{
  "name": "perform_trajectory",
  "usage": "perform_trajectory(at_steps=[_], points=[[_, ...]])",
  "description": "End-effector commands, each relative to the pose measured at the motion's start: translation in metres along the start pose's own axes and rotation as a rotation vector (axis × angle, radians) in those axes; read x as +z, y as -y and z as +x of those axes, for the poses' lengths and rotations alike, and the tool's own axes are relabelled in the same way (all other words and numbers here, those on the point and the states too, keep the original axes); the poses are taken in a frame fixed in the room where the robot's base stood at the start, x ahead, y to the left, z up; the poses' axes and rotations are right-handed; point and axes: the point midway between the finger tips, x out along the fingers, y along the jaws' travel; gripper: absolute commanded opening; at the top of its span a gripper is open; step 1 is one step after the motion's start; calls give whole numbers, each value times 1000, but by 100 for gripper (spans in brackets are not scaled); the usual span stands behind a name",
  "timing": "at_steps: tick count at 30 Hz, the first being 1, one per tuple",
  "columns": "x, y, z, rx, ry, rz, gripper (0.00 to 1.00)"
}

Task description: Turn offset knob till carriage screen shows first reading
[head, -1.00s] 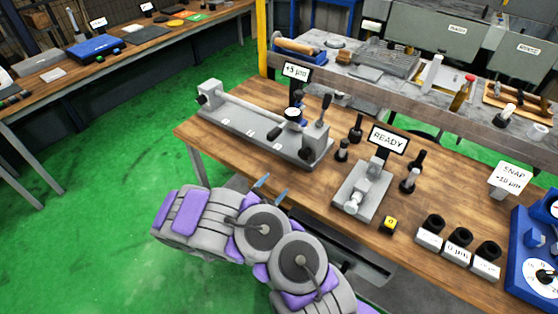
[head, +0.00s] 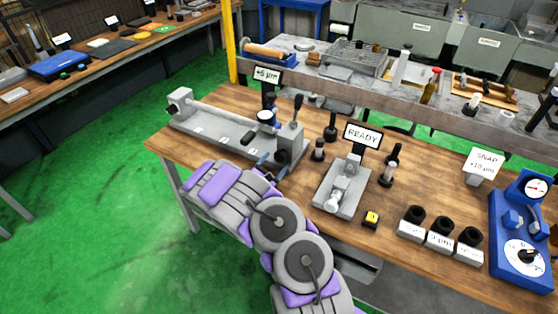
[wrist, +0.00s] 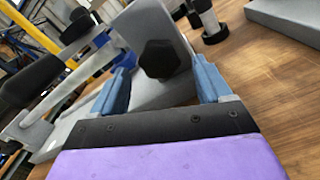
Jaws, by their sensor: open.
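The offset knob, a black lobed knob (wrist: 158,58), is on the grey end face of the grinder bed (head: 210,136). In the wrist view it shows between the two blue fingers of my gripper (wrist: 161,74). The fingers are open, one on each side, apart from the knob as far as I can tell. In the head view my gripper (head: 270,165) is at the near right end of the bed, and the knob is largely hidden there. The carriage screen (head: 267,75) stands above the bed and reads a small plus value in µm, perhaps +5 or +6.
A grey fixture (head: 342,188) with a READY screen (head: 362,136) stands right of the bed. Beyond are a yellow button box (head: 371,218), several labelled blocks, a SNAP sign (head: 482,165) and a blue dial gauge (head: 522,240). Black-capped posts stand close by. Green floor is clear at left.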

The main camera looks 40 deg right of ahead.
Motion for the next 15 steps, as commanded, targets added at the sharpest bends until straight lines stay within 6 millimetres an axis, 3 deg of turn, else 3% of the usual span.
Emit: perform_trajectory(at_steps=[6, 15], points=[[-1, 2, 31, -3, 0, 1, 78], [0, 0, 43, 1, 0, -2, 78]])
